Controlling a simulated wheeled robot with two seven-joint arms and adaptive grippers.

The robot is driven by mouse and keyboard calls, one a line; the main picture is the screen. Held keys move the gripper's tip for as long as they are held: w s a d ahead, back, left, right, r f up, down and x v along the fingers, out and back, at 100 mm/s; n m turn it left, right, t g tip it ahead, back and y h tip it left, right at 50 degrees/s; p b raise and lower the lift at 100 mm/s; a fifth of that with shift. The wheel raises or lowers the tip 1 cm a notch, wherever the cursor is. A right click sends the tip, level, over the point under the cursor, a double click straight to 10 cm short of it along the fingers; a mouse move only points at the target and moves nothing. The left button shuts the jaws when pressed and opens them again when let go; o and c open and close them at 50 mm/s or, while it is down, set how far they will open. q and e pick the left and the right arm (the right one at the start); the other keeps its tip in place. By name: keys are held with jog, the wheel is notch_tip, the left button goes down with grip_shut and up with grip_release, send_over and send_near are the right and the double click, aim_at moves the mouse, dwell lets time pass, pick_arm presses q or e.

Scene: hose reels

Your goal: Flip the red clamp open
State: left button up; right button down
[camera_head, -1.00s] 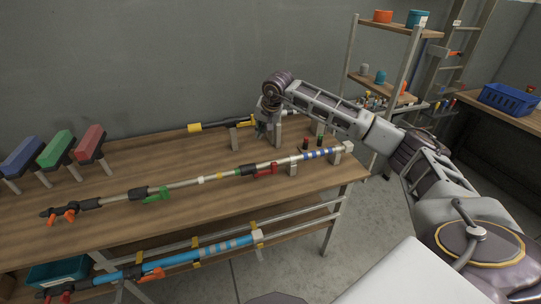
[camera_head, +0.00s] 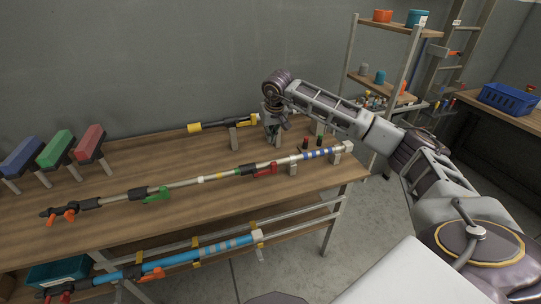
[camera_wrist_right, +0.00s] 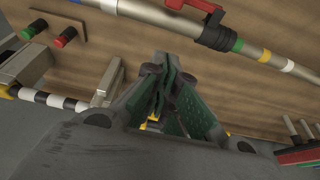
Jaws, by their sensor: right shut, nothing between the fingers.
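The red clamp (camera_head: 265,169) sits on the long pole (camera_head: 217,177) that lies across the table, right of the middle. Its red lever lies close along the near side of the pole; I cannot tell whether it is latched. In the right wrist view the red clamp (camera_wrist_right: 202,6) is cut off at the top edge. My right gripper (camera_head: 277,142) is over the table behind the pole, apart from the clamp. In the wrist view the right gripper's fingers (camera_wrist_right: 170,68) are together and empty. My left gripper is not in view.
A green clamp (camera_head: 157,195) is on the same pole to the left. A shorter pole with a yellow end (camera_head: 194,128) lies behind. Red and green buttons (camera_head: 319,139) stand near the right table end. The table (camera_head: 125,165) between the poles is bare.

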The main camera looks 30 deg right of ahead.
aim_at(265, 170)
jog(key=shift+f, duration=0.1)
jog(key=shift+s+a+f+p, duration=0.15)
jog(key=shift+f+p, duration=0.65)
jog(key=shift+f, duration=1.5)
jog(key=shift+s+d+f+p, duration=0.15)
jog(key=shift+f+p, duration=0.65)
jog(key=shift+f, duration=1.5)
jog(key=shift+a, duration=0.1)
